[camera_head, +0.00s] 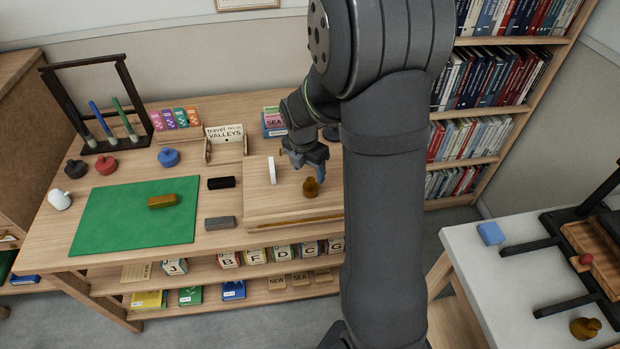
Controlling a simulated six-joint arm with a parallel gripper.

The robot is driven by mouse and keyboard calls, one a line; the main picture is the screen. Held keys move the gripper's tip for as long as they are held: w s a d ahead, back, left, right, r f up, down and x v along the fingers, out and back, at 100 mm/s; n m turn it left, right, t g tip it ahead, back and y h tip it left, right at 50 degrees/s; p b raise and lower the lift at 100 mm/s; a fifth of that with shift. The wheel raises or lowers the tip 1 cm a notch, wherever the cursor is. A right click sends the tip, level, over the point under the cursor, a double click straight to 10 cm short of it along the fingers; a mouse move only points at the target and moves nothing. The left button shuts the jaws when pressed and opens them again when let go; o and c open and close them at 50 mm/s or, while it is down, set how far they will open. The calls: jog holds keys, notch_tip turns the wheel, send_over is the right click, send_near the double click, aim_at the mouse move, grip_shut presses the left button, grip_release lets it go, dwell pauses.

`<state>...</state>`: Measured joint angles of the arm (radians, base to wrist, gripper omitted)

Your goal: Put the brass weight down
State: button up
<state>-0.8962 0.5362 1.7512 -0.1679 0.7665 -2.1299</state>
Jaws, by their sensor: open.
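A brass weight (310,188), a squat knobbed shape, appears to stand upright on the raised wooden board (250,203) on the desk. My gripper (308,174) is open just above and behind it, pointing down. I cannot tell whether a finger touches the weight. A second, similar brass weight (584,328) stands on the white table at the lower right.
A small white upright block (272,170) stands left of the gripper on the board. A green mat (120,225) holds a brass-coloured bar (162,201). A black block (221,183) and grey block (220,223) lie between mat and board. My arm hides the board's right side.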

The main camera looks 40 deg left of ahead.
aim_at(311, 179)
jog(key=shift+s+r, duration=0.2)
jog(key=shift+r, duration=0.9)
jog(key=shift+s+r, duration=0.15)
jog(key=shift+r, duration=0.9)
jog(key=shift+f, duration=0.1)
jog(key=f, duration=0.4)
jog(key=w+f, duration=0.1)
jog(key=f, duration=0.7)
jog(key=shift+w+f, duration=0.2)
jog(key=shift+w, duration=0.2)
notch_tip(311, 179, up, 2)
jog(key=shift+r, duration=0.55)
